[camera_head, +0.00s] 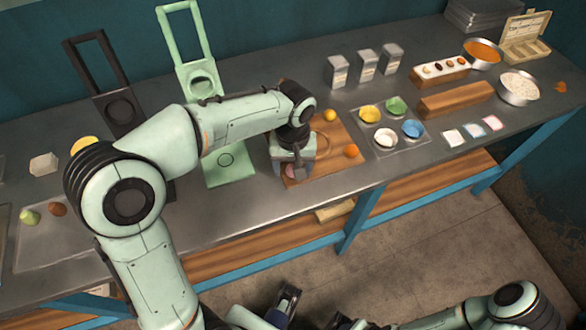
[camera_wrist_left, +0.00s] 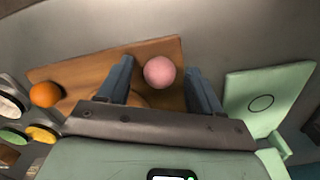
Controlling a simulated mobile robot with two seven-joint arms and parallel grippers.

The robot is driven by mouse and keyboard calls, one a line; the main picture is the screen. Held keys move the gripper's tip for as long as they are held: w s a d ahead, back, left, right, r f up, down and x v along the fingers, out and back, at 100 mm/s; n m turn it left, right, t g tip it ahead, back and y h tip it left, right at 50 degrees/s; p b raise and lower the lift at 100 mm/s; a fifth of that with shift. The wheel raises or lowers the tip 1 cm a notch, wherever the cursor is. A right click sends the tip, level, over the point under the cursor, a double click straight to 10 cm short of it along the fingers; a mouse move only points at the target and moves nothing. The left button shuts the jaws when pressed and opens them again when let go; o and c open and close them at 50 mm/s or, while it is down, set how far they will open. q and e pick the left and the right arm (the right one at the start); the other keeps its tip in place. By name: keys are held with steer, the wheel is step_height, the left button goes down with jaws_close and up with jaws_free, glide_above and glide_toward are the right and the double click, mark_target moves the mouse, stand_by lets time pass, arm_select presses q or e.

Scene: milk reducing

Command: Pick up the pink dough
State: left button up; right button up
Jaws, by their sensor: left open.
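The pink dough (camera_wrist_left: 159,72) is a round ball on the wooden board (camera_wrist_left: 72,72). In the left wrist view it lies between the two fingers of my left gripper (camera_wrist_left: 160,85), with gaps on both sides. In the head view the pink dough (camera_head: 289,171) is mostly hidden behind my left gripper (camera_head: 297,170), which points down at the board's left front part. My left gripper is open and empty. Parts of my right arm show at the bottom of the head view; its jaw state is unclear.
An orange ball (camera_head: 351,151) and a yellow-orange ball (camera_head: 330,114) sit on the same board. A green stand (camera_head: 230,172) is to the left. A tray with several coloured bowls (camera_head: 410,128) is to the right. The table's front edge is close.

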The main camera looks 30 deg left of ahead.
arm_select(q)
steer(key=c, duration=1.1)
